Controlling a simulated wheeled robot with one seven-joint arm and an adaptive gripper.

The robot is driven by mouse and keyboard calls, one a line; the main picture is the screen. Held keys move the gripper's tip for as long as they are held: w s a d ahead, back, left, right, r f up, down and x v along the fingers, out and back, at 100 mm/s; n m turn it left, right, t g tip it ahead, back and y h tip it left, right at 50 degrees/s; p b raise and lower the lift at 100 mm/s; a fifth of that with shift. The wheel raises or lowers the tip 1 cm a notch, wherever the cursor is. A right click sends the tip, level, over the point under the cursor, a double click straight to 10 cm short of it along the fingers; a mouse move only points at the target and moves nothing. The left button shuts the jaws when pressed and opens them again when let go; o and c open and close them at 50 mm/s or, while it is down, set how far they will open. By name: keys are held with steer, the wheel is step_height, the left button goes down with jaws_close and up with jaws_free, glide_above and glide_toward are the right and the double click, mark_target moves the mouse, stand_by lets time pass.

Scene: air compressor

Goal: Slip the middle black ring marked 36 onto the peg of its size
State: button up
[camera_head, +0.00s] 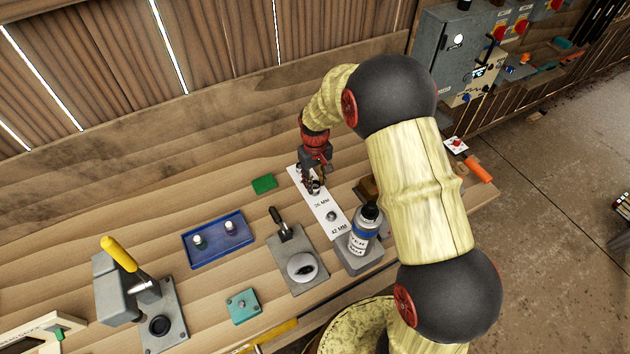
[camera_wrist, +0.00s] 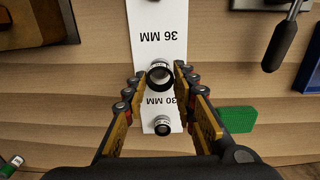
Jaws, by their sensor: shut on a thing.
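In the wrist view, my gripper (camera_wrist: 160,78) is shut on a black ring with a pale band (camera_wrist: 160,73), beside the 36 MM label. The ring seems to be at the 36 peg; I cannot tell how far it sits around it. A smaller dark piece (camera_wrist: 162,125) stands by the 30 MM label. The 42 MM peg (camera_head: 332,216) shows bare metal in the head view.
A green block (camera_head: 264,184) is near the strip. A bottle (camera_head: 365,229) stands close to the 42 MM end. A lever fixture (camera_head: 297,262) sits in front; bare bench lies between them.

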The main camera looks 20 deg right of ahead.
steer(key=shift+f+b, duration=0.45)
steer(key=shift+f, duration=0.45)
steer(key=o, duration=0.9)
steer(key=shift+o, duration=0.2)
steer(key=shift+r, duration=0.1)
step_height(320, 180, up, 12)
steer(key=shift+f, duration=0.2)
